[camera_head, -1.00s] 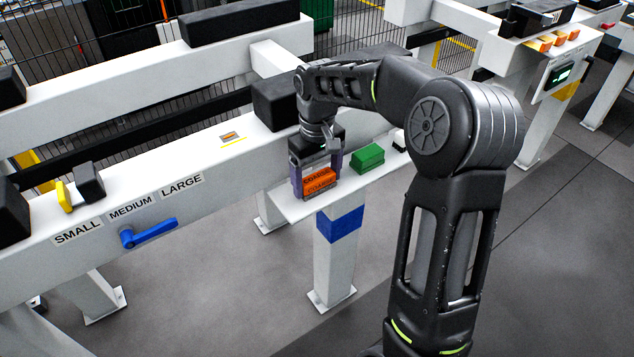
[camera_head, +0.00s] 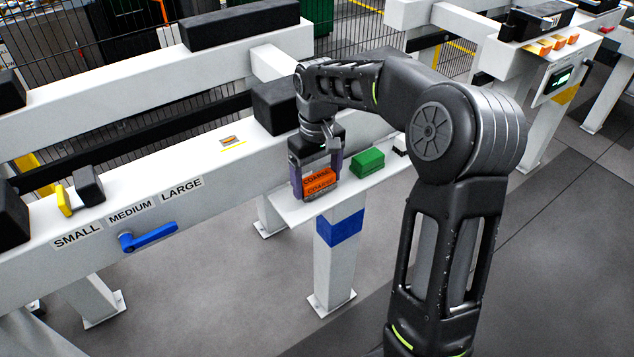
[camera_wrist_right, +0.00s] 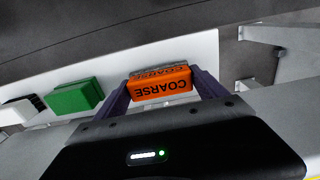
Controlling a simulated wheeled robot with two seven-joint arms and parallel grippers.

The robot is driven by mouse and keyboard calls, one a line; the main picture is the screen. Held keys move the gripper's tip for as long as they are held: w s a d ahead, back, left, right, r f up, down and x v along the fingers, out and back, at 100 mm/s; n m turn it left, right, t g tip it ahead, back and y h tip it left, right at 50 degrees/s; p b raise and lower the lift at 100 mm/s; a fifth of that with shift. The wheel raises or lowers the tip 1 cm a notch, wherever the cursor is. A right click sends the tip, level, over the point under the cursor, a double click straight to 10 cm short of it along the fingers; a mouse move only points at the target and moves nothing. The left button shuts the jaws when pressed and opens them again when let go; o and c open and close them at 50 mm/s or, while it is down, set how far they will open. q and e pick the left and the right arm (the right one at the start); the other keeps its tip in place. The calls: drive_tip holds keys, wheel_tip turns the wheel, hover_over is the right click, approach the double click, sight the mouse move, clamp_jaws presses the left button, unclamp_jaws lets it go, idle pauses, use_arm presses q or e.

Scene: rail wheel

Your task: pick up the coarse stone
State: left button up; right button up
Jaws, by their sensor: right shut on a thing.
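The coarse stone (camera_head: 320,184) is an orange block with a grey lower layer and the word COARSE on it. My right gripper (camera_head: 317,190) comes down on it from above, one purple finger on each side, and is shut on it. The stone is at or just above the white shelf (camera_head: 293,214); I cannot tell whether it still touches. In the right wrist view the stone (camera_wrist_right: 161,83) sits between the fingers of the right gripper (camera_wrist_right: 163,92). My left gripper is in neither view.
A green block (camera_head: 367,162) stands on the shelf just right of the gripper. A black and white item (camera_wrist_right: 18,111) lies beyond it. A dark block (camera_head: 276,105) stands behind the gripper. A blue lever (camera_head: 150,234) sits on the white beam labelled SMALL, MEDIUM, LARGE.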

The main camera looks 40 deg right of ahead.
sight(317, 177)
wheel_tip(317, 177, up, 9)
drive_tip(key=shift+r, duration=0.1)
idle(0.6)
